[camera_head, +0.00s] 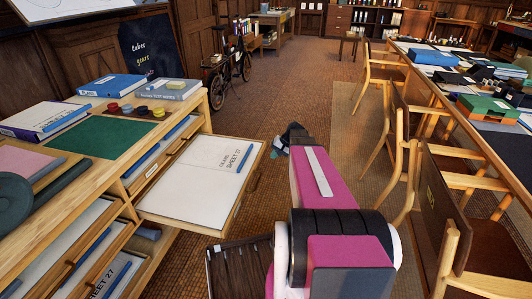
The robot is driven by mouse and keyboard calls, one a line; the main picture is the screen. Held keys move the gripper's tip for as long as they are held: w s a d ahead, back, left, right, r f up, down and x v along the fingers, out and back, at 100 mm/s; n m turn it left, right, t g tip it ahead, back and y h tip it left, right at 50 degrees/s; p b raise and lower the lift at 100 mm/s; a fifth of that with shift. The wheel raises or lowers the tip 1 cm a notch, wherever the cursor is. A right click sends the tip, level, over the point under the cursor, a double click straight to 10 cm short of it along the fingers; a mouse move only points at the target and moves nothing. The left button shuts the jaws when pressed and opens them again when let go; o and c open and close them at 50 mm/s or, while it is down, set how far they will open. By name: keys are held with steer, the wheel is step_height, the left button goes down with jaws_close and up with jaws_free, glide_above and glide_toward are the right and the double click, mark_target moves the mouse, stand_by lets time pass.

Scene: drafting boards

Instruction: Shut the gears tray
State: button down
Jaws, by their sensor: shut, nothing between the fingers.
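A shallow wooden tray (236,210) is pulled out from the right part of the drafting cabinet (125,176) at left. My pink and black arm reaches forward at centre. My gripper (287,140), small and dark at its far end, looks shut and empty. It is beyond and right of the tray's front, apart from it in the picture. My arm partly hides it.
Other trays with sheets (92,252) show lower in the cabinet. Books, a green mat (102,137) and coloured discs lie on top. A blackboard (147,45) reads "tubes" and "gears". Chairs (440,215) and a long table stand right. Open floor lies ahead; a bicycle (229,68) stands beyond.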

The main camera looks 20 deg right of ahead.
mark_target(200, 143)
steer(key=w+d+m+t+y, duration=0.2)
steer(key=w+d, duration=0.5)
steer(key=d, duration=0.2)
steer(key=shift+w+a+f, duration=0.9)
steer(key=shift+a+f, duration=0.05)
steer(key=shift+a, duration=0.65)
steer(key=shift+w+a+f, duration=0.85)
steer(key=shift+a+f, duration=0.15)
steer(key=shift+a, duration=0.55)
steer(key=shift+w+a+f, duration=0.9)
steer(key=shift+a+f, duration=0.05)
steer(key=shift+a, duration=0.65)
steer(key=w+a, duration=0.6)
steer(key=a, duration=0.5)
steer(key=w+a, duration=0.7)
steer(key=a, duration=0.4)
steer(key=w+a, duration=0.6)
steer(key=a, duration=0.5)
steer(key=shift+w+a, duration=0.3)
steer(key=shift+a, duration=0.1)
steer(key=shift+w+a, duration=0.1)
steer(key=shift+a, duration=0.05)
